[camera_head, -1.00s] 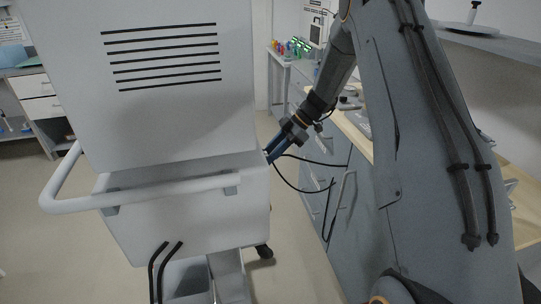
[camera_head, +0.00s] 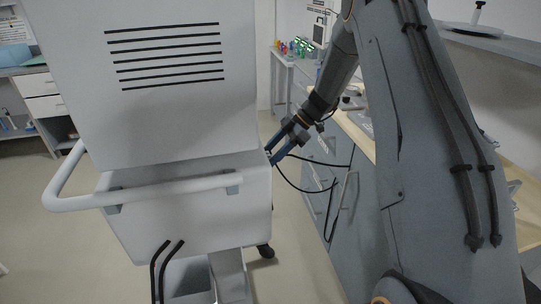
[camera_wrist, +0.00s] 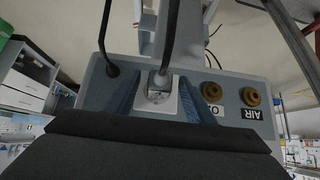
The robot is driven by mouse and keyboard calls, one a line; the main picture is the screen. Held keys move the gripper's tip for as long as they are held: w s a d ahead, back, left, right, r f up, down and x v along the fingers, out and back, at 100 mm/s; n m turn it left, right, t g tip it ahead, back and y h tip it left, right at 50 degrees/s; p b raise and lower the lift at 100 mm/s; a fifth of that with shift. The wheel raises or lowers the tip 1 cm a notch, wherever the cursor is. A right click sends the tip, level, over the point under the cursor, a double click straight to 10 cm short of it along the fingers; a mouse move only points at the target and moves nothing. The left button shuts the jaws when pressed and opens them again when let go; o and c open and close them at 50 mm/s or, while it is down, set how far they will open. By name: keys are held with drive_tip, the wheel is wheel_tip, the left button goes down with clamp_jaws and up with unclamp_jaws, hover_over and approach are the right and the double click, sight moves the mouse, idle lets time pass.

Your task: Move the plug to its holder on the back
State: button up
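The plug (camera_wrist: 159,82) is a small grey body with a thick black cable, at a pale square plate (camera_wrist: 171,103) on the grey machine's panel in the wrist view. How deep it sits there I cannot tell. My gripper (camera_wrist: 158,100) is open, with one blue finger on each side of the plug and visible gaps between. In the head view my gripper (camera_head: 277,151) is at the right side of the machine (camera_head: 180,125), where the plug is hidden. I cannot identify a separate holder on the back.
Two brass fittings, one labelled AIR (camera_wrist: 251,97), sit beside the plate. Another black cable (camera_wrist: 105,45) enters the panel at left. Black cables (camera_head: 305,188) hang near the grey cabinet (camera_head: 345,215). A white handle (camera_head: 150,193) sticks out from the machine; floor is clear at left.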

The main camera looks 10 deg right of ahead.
drive_tip(key=shift+d, duration=0.15)
drive_tip(key=b+v, duration=0.2)
drive_tip(key=v, duration=0.5)
drive_tip(key=s+a+m+t+h, duration=0.1)
drive_tip(key=s+m+h, duration=0.7)
drive_tip(key=s+m, duration=1)
drive_tip(key=s+a, duration=0.1)
drive_tip(key=s, duration=1.2)
drive_tip(key=shift+a+h, duration=0.2)
drive_tip(key=shift+h, duration=0.1)
